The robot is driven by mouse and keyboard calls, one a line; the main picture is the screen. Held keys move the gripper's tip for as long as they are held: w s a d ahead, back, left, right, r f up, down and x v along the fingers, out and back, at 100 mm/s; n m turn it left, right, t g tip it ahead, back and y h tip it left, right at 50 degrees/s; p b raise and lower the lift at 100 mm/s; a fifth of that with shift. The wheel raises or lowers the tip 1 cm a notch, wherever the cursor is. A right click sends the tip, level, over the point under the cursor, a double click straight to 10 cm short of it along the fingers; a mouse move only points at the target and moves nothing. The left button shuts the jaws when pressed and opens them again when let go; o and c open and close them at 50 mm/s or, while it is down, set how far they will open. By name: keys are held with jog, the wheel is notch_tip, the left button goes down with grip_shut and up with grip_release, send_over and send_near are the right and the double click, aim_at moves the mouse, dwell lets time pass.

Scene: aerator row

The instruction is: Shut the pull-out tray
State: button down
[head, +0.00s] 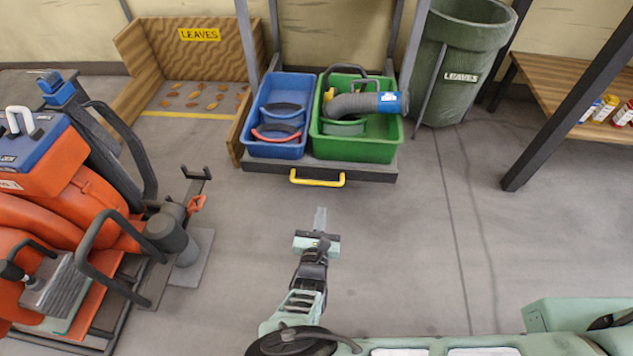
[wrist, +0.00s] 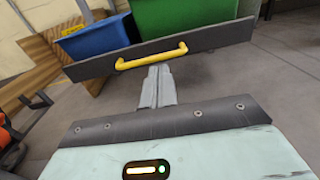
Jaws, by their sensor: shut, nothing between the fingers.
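The pull-out tray (head: 372,172) is a dark flat shelf between two posts, standing out from the rack at floor level. It also shows in the wrist view as a dark front board (wrist: 212,38). A yellow handle (head: 317,180) is fixed to its front; the handle also spans the upper middle of the wrist view (wrist: 152,57). My gripper (head: 320,212) is shut and empty, a short way in front of the handle and pointing at it. In the wrist view its fingertips (wrist: 158,70) appear just below the handle; I cannot tell whether they touch it.
A blue bin (head: 258,148) and a green bin (head: 385,150) holding a grey hose sit on the tray. Orange machines (head: 85,200) stand at left. A green leaves barrel (head: 440,95) and a wooden bench (head: 555,85) are at right. The middle floor is clear.

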jog(key=b, duration=0.6)
send_near(324, 168)
jog(key=shift+n+y, duration=0.3)
jog(key=w, duration=0.5)
jog(key=shift+w+d+f, duration=0.2)
jog(key=shift+d+f, duration=0.1)
jog(key=shift+w+r+b, duration=0.1)
jog(key=shift+w+b, duration=0.25)
jog(key=shift+w, duration=0.25)
jog(key=shift+w+r, duration=0.1)
jog(key=shift+w, duration=0.05)
